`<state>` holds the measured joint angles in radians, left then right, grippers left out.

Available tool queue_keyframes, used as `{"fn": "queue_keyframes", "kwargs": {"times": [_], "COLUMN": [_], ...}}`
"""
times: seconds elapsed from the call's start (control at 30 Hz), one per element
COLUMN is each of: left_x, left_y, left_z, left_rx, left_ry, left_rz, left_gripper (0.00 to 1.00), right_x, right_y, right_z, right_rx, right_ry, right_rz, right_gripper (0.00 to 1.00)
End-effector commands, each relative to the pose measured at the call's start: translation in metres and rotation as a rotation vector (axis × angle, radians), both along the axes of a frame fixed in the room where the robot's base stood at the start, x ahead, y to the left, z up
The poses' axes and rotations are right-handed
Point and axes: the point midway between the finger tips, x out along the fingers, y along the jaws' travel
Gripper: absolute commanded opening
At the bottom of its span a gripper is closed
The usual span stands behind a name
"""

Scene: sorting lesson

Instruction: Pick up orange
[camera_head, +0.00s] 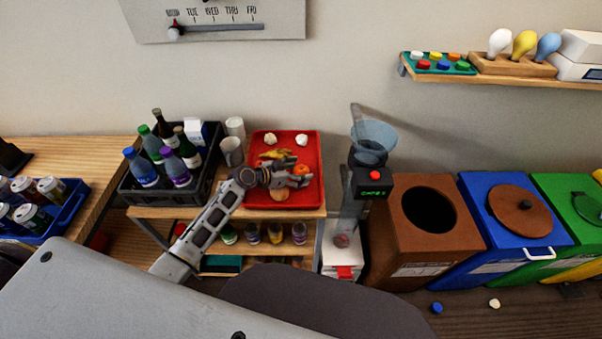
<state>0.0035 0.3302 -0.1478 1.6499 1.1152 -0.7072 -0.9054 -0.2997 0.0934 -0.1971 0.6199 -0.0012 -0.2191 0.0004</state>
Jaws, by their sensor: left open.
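The orange (302,169) is a small round fruit on the right half of the red tray (310,142), partly hidden by my gripper. My left gripper (297,179) reaches over the tray from the lower left, its fingers open close around or beside the orange. I cannot tell whether they touch it. Yellow and dark pieces (278,156) lie behind the gripper, a brown round item (280,196) lies in front of it, and two whitish lumps sit at the tray's back. My right gripper is not in view.
A black crate (128,188) of bottles stands left of the tray, with two cups (232,150) between. A device with a blue funnel (373,135) stands to the right. Brown (425,250), blue and green bins line the wall. A blue can crate is far left.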

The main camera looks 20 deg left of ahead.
Motion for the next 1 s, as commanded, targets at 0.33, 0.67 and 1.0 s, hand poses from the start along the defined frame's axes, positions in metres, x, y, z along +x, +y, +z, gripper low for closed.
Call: {"fn": "queue_keyframes", "kwargs": {"times": [0.33, 0.67, 1.0], "left_x": [0.0, 0.0, 0.0], "left_y": [0.0, 0.0, 0.001], "left_z": [0.0, 0.0, 0.013], "left_rx": [0.0, 0.0, 0.002], "left_ry": [0.0, 0.0, -0.002], "left_rz": [0.0, 0.0, -0.001], "left_gripper": [0.5, 0.29, 0.28], "right_x": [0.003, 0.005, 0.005], "right_y": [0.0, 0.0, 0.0], "right_z": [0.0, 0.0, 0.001], "right_rx": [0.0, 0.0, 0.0], "right_ry": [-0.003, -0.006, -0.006], "right_rz": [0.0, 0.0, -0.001], "right_gripper": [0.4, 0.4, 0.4]}}
